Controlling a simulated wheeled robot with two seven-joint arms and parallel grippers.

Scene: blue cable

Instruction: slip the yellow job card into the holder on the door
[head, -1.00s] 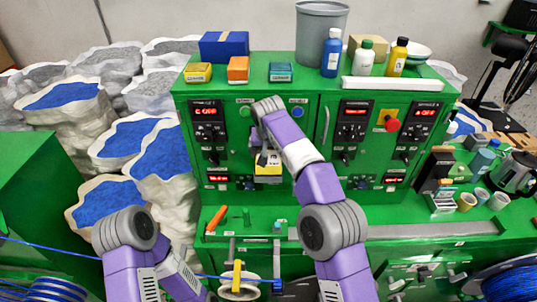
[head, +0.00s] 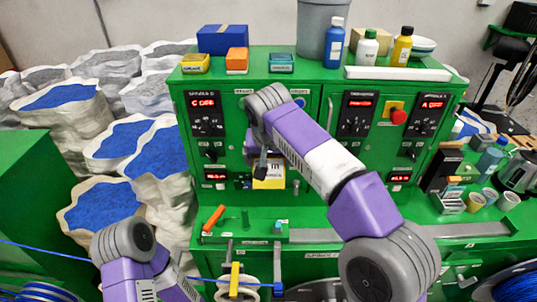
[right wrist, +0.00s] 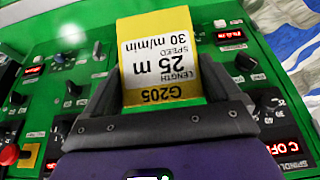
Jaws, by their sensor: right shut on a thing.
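The yellow job card (head: 268,178) has a white printed middle and is in front of the green cabinet's front. In the right wrist view the card (right wrist: 160,58) stands out from between the fingers, its print upside down: G205, 25 m, 30 m/min. My right gripper (right wrist: 163,100) is shut on the card's near end. In the head view my right gripper (head: 264,164) is partly hidden by its own wrist. I cannot make out the holder on the door; the arm and card cover part of the door. My left arm is low at the left, its gripper out of view.
Control panels with knobs and red displays (head: 205,115) flank the door. Boxes, bottles and a grey bin (head: 318,30) stand on the cabinet top. An orange-handled tool (head: 213,218) lies on the ledge below. A blue cable (head: 45,250) runs at the lower left.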

